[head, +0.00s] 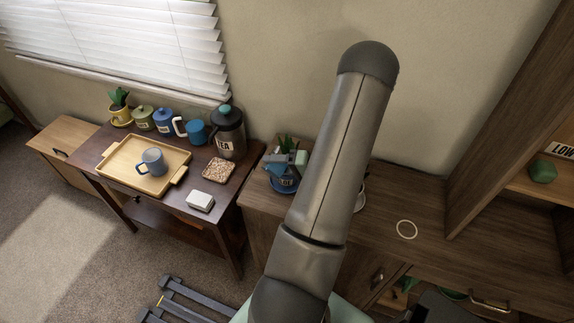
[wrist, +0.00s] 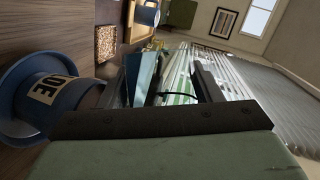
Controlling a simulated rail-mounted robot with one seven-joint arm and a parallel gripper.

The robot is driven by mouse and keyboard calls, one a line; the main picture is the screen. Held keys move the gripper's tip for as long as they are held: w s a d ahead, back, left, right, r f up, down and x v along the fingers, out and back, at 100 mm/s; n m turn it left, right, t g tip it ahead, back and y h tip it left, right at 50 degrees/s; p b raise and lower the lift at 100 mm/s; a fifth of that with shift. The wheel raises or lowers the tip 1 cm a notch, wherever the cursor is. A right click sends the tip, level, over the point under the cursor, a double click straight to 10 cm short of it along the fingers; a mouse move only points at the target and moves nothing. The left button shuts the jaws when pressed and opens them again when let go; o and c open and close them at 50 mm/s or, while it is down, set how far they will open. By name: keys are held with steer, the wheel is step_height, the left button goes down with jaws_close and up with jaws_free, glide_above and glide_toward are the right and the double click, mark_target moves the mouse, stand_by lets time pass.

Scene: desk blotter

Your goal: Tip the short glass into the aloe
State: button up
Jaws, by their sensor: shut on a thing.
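The aloe's blue pot (head: 284,185) stands in a blue saucer near the left end of the wooden cabinet top, with green leaves (head: 285,143) showing above. In the wrist view the blue pot (wrist: 52,95), lettered "OE", is close at the left, and the picture is turned sideways. My gripper (wrist: 178,82) is shut on a clear, see-through glass (wrist: 180,90) between its dark fingers, beside the pot. In the head view my gripper (head: 297,159) is over the pot and partly covers it. The glass is not clear there. I cannot tell its contents.
A dark side table at left holds a wooden tray (head: 118,166) with a grey-blue mug (head: 153,161), several canisters, a tea press (head: 228,132), a speckled square (head: 219,170) and a white box (head: 200,201). A white ring (head: 407,229) lies on the cabinet top at right, mostly clear.

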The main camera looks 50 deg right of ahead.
mark_target(279, 152)
steer(key=shift+d+r+m+t+y+p, duration=0.25)
steer(key=shift+r+m+y+p, duration=0.15)
steer(key=shift+m+p, duration=0.5)
steer(key=shift+d+r+m+t+y+p, duration=0.25)
steer(key=shift+r+m+p, duration=0.25)
steer(key=shift+p, duration=0.75)
stand_by(3.3)
steer(key=shift+d+r+m+t+y, duration=0.2)
steer(key=shift+r+m, duration=0.25)
steer(key=shift+r, duration=0.25)
steer(key=shift+d+r+m+t+y, duration=0.1)
steer(key=shift+r+m+y, duration=0.05)
steer(key=shift+r+m, duration=0.4)
stand_by(1.3)
